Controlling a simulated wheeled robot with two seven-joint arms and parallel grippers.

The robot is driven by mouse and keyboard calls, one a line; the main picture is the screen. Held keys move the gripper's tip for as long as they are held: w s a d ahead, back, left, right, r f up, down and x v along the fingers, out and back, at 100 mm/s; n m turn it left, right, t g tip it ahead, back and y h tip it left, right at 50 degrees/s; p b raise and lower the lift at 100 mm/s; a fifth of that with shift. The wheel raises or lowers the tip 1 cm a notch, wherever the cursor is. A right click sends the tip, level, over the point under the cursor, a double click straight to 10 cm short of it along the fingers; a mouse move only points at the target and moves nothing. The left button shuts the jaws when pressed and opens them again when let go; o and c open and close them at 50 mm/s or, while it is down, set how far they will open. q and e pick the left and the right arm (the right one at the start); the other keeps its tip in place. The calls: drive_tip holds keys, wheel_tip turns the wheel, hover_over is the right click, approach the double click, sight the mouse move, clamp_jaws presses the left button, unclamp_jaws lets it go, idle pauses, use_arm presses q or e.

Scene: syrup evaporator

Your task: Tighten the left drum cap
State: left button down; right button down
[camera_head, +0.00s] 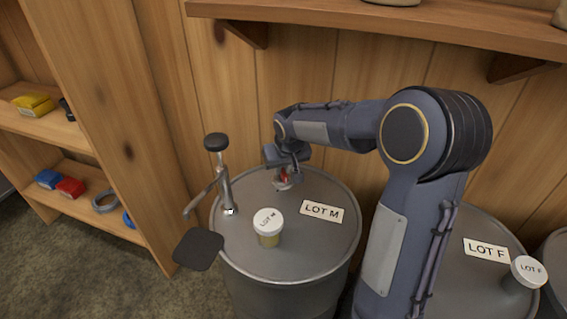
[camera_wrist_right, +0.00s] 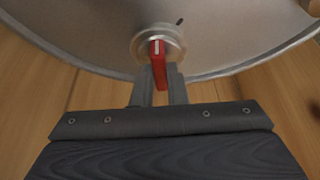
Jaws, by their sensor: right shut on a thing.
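The left drum (camera_head: 290,262) is a grey metal drum with a LOT M label (camera_head: 322,211) on its lid. Its cap (camera_head: 283,184) sits near the back of the lid and has a red handle. My right gripper (camera_head: 284,172) reaches down over the cap from behind. In the right wrist view the gripper (camera_wrist_right: 159,92) is shut on the red handle (camera_wrist_right: 158,66), with a finger on each side. The round pale cap base (camera_wrist_right: 177,45) shows around the handle on the lid. A small dark mark (camera_wrist_right: 180,21) lies beside the base. My left gripper is not in view.
A hand pump (camera_head: 222,185) stands at the lid's left edge. A second drum with a LOT F label (camera_head: 486,251) and jar (camera_head: 527,272) stands right. A wall shelf (camera_head: 420,20) runs above; a wooden rack (camera_head: 110,120) stands left.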

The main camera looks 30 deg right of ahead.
drive_tip(key=m, duration=0.1)
drive_tip(key=m+h, duration=0.1)
drive_tip(key=m, duration=0.1)
drive_tip(key=shift+w+a+m, duration=0.1)
drive_tip(key=shift+a+m, duration=0.05)
drive_tip(key=shift+m, duration=0.15)
drive_tip(key=shift+m+g+h+p, duration=0.35)
drive_tip(key=shift+m+g+h, duration=0.3)
drive_tip(key=shift+m, duration=1.15)
drive_tip(key=c, duration=1.4)
unclamp_jaws()
drive_tip(key=shift+c, duration=0.2)
drive_tip(key=shift+r, duration=0.1)
drive_tip(key=p+v, duration=0.2)
drive_tip(key=v, duration=0.5)
drive_tip(key=shift+a+r, duration=0.15)
drive_tip(key=shift+r, duration=0.15)
